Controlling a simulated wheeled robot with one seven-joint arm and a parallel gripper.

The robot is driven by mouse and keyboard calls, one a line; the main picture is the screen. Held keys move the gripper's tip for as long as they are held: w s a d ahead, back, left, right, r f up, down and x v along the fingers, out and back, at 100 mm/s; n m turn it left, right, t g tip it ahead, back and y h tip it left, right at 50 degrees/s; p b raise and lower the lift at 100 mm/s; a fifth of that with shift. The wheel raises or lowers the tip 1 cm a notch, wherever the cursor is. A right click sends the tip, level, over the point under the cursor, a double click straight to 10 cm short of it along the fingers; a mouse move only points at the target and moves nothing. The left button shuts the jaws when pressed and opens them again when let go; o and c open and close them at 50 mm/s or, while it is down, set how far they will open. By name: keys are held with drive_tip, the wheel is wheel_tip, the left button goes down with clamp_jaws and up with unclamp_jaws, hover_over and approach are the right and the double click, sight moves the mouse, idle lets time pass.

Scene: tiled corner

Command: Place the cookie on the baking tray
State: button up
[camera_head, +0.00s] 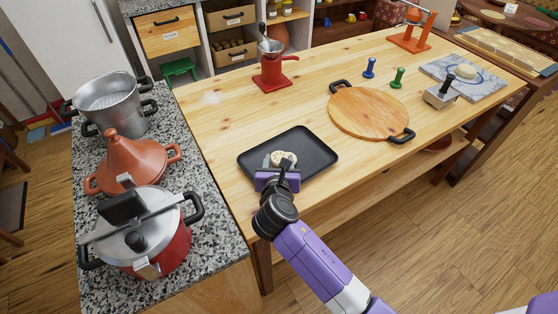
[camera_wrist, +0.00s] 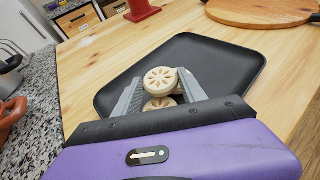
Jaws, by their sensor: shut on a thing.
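A pale round cookie (camera_wrist: 161,79) with a cut-out flower pattern is gripped between the two grey fingertips of my gripper (camera_wrist: 160,86) in the wrist view. A second similar cookie (camera_wrist: 158,103) shows partly below it, between the fingers. Both are over the black baking tray (camera_wrist: 205,52). In the head view the tray (camera_head: 312,146) lies at the near left of the wooden table, with the pale cookies (camera_head: 284,158) close together over its front-left part. My purple gripper (camera_head: 281,165) reaches over the tray's front edge. Whether the held cookie touches the tray cannot be told.
A round wooden board (camera_head: 368,112) lies right of the tray, and a red grinder (camera_head: 274,72) stands behind it. A granite counter at left holds a red pressure cooker (camera_head: 160,250), a terracotta tagine (camera_head: 125,165) and a steel pot (camera_head: 110,100). Table between tray and grinder is clear.

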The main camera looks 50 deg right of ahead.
drive_tip(key=shift+f, duration=0.25)
drive_tip(key=shift+f, duration=0.15)
drive_tip(key=o, duration=1.3)
drive_tip(key=shift+r, duration=0.45)
drive_tip(key=v, duration=1.2)
drive_tip(key=shift+b, duration=0.3)
